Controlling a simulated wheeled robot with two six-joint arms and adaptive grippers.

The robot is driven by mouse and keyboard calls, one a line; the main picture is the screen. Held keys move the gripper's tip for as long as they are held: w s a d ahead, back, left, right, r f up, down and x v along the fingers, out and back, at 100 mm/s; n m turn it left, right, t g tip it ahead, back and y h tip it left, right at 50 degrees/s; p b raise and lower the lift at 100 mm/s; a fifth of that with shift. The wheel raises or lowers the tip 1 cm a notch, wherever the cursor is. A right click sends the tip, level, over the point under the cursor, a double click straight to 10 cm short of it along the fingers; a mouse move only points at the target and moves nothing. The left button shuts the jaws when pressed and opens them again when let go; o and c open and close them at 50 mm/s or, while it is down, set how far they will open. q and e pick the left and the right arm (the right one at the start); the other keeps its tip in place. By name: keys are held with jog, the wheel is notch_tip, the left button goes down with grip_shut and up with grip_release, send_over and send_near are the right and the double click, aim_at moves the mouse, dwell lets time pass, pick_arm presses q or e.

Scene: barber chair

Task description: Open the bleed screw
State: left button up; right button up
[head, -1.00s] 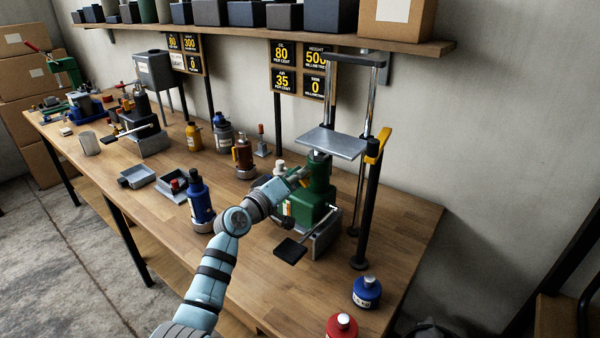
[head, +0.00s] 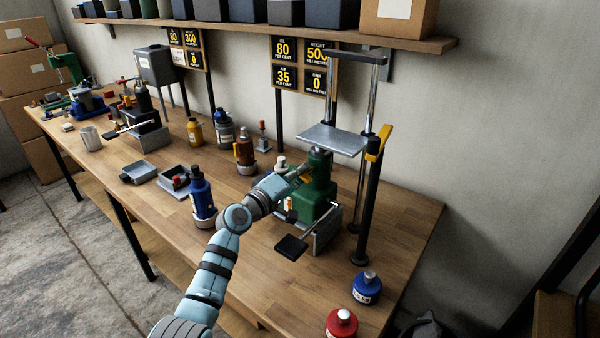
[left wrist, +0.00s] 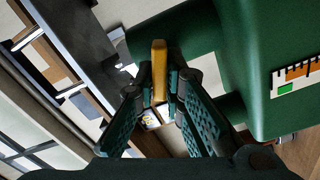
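A green jack unit (head: 318,190) with a black pedal on a lever stands near the bench's right end. A yellow tab (left wrist: 159,68), seemingly the bleed screw's handle, sticks out beside its green body (left wrist: 285,60) in the left wrist view. My left gripper (head: 304,171) is at the jack's left side, its tips small and partly hidden in the head view. In the left wrist view my left gripper (left wrist: 158,88) has its two fingers either side of the tab. Narrow gaps show between tab and fingers, so it looks open. My right gripper is not in view.
A grey plate (head: 332,139) on posts stands above the jack, with a black upright post (head: 368,205) at right. A blue bottle (head: 202,195) stands left of my arm. Blue (head: 367,289) and red-capped (head: 341,324) bottles stand at the front right.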

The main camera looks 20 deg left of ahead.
pick_arm(q)
jog(key=o, duration=0.3)
jog(key=shift+s, duration=0.1)
jog(key=v, duration=1.2)
